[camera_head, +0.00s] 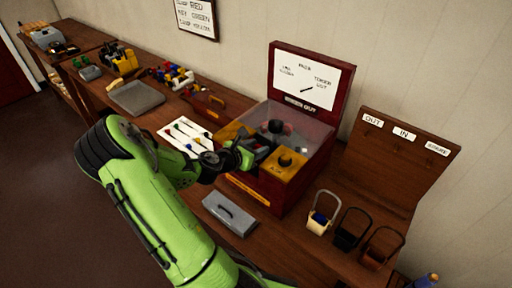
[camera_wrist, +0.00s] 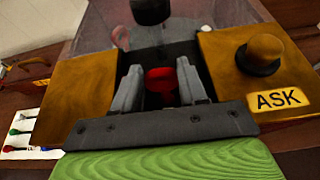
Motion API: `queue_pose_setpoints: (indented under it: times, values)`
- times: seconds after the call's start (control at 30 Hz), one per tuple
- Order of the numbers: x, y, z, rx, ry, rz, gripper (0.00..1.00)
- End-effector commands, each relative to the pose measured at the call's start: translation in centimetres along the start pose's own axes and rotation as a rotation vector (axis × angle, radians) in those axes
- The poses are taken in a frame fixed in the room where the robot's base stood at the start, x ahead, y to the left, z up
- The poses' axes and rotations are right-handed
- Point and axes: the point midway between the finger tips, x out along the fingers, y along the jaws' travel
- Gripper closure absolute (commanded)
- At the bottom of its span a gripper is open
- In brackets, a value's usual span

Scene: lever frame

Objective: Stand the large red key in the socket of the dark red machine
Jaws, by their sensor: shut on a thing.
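The dark red machine (camera_head: 270,190) stands on the bench with yellow top panels, a clear cover and a raised sign panel. My gripper (camera_head: 243,155) reaches in at its front, between the yellow panels. In the wrist view my gripper (camera_wrist: 160,88) has its grey fingers shut on a red key (camera_wrist: 162,80), whose rounded red head shows between them over a dark recess. The key's lower part and the socket are hidden, so I cannot tell whether it is seated. In the head view my gripper hides the key.
A black knob (camera_wrist: 150,10) is ahead. A white card with several keys (camera_head: 187,137) lies left.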

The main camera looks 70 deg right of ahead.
Motion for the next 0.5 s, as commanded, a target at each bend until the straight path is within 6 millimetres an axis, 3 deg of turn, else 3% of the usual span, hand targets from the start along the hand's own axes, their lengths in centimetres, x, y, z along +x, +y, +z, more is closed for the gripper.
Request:
queue_pose_setpoints:
  times: [0.5]
  values:
    - [0.7, 0.0, -1.5, 0.000, -0.001, 0.000, 0.91]
